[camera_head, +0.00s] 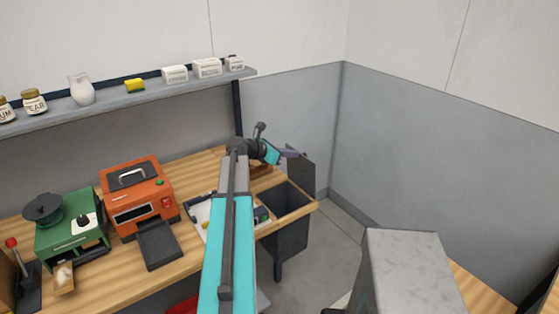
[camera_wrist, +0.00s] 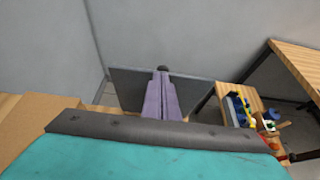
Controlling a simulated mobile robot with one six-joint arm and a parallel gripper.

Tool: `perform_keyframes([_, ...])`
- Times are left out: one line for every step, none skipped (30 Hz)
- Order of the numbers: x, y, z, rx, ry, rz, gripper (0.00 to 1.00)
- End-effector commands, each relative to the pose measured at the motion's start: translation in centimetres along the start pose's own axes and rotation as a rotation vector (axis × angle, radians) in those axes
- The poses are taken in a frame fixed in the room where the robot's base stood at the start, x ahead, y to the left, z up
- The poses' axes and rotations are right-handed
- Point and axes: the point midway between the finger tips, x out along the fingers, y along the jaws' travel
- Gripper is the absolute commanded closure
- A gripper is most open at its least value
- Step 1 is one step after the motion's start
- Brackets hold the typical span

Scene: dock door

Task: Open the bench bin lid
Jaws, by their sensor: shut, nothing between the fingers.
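The bench bin (camera_head: 290,238) is a dark grey box set into the right end of the wooden bench, and its opening shows. Its lid (camera_head: 303,166) is a dark grey panel standing raised at the back of the opening. The lid also shows in the wrist view (camera_wrist: 128,86), behind the fingers. My gripper (camera_head: 296,154) is at the lid's upper left edge, with its purple fingers shut and empty. In the wrist view the fingers (camera_wrist: 162,72) overlap the lid; I cannot tell whether they touch it.
An orange machine (camera_head: 137,195) and a green grinder-like machine (camera_head: 70,225) stand on the bench to the left. A shelf (camera_head: 110,101) with jars and boxes runs above. A grey block (camera_head: 405,270) is at front right. Open floor (camera_head: 335,235) lies right of the bin.

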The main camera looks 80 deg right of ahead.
Motion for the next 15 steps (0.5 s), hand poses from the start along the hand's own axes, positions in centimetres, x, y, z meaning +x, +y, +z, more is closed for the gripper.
perform_keyframes([0.8, 0.1, 0.9, 0.001, 0.000, -0.003, 1.00])
perform_keyframes([1.2, 0.1, 1.2, 0.001, 0.000, -0.003, 1.00])
perform_keyframes([1.7, 0.2, 1.5, 0.000, 0.000, -0.001, 1.00])
perform_keyframes([2.0, 0.2, 1.8, -0.001, 0.000, 0.000, 1.00])
perform_keyframes([2.4, 0.2, 2.0, -0.001, 0.000, 0.001, 1.00])
perform_keyframes([2.9, 0.2, 2.3, -0.002, 0.000, 0.000, 1.00])
perform_keyframes([3.2, 0.2, 2.4, -0.002, 0.001, 0.001, 1.00])
perform_keyframes([3.5, 0.2, 2.6, -0.002, 0.001, 0.001, 1.00])
perform_keyframes([3.9, 0.3, 2.8, -0.002, 0.001, 0.003, 1.00])
perform_keyframes([4.1, 0.3, 2.9, -0.002, 0.001, 0.003, 1.00])
perform_keyframes([4.4, 0.3, 3.0, -0.002, 0.001, 0.003, 1.00])
perform_keyframes([4.7, 0.3, 3.1, -0.002, 0.001, 0.003, 1.00])
perform_keyframes([4.9, 0.3, 3.2, -0.002, 0.001, 0.003, 1.00])
perform_keyframes([5.0, 0.3, 3.3, -0.002, 0.001, 0.003, 1.00])
perform_keyframes([5.2, 0.3, 3.3, -0.002, 0.001, 0.003, 1.00])
